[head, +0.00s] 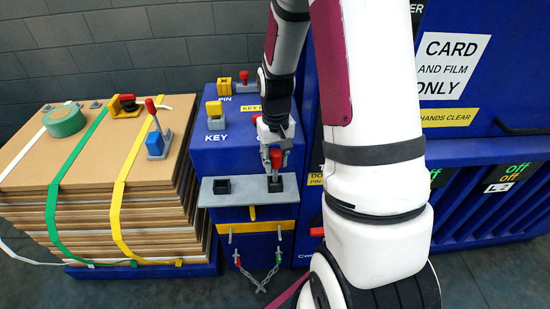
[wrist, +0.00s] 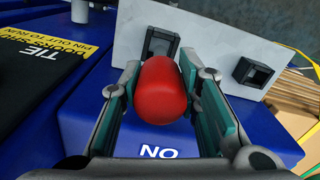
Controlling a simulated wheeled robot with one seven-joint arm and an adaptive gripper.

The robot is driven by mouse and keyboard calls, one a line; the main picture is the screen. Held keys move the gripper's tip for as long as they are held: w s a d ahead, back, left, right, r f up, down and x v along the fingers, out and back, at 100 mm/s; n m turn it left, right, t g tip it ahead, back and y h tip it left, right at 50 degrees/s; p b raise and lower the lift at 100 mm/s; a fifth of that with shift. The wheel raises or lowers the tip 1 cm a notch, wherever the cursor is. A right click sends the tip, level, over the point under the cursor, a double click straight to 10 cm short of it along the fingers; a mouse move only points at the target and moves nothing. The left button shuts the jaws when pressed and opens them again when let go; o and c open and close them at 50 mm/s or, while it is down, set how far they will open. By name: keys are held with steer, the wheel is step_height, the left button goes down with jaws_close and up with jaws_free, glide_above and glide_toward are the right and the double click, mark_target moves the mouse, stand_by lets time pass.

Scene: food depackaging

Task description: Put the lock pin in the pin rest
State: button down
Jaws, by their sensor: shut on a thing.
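My gripper (wrist: 160,95) is shut on the red-handled lock pin (wrist: 162,88), its two jaws on either side of the red knob. In the head view the red handle (head: 276,158) is upright, just above the right black square socket (head: 275,184) of a grey plate (head: 248,190). The plate also carries a left black socket (head: 222,186), which looks empty. In the wrist view the knob hides the pin's lower end, so I cannot tell whether it is in the socket. No label beside either socket lets me tell which is the pin rest.
The blue cabinet (head: 215,155) has a top marked PIN and KEY, with a yellow-handled piece (head: 215,112) and a red-handled piece (head: 243,78).

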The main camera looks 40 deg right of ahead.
steer(key=shift+f+b, duration=0.4)
steer(key=shift+f, duration=0.9)
steer(key=c, duration=1.1)
jaws_free()
step_height(320, 180, up, 12)
steer(key=shift+f, duration=0.1)
steer(key=s+a+r+n+t, duration=0.1)
steer(key=s+a+r+t, duration=0.1)
steer(key=s+a+r, duration=0.2)
steer(key=s+a+r+n+t, duration=0.1)
steer(key=s+a+r, duration=0.4)
steer(key=a+r, duration=0.1)
steer(key=s+a+r+n+t, duration=0.1)
steer(key=s+a+r+t, duration=0.1)
steer(key=s+a+r, duration=0.3)
steer(key=shift+s+a+r+n+t, duration=0.2)
steer(key=shift+a+r, duration=0.1)
steer(key=shift+r, duration=0.35)
steer(key=shift+s+a+r+n+t, duration=0.1)
steer(key=shift+a+r+n, duration=0.15)
steer(key=shift+r, duration=0.35)
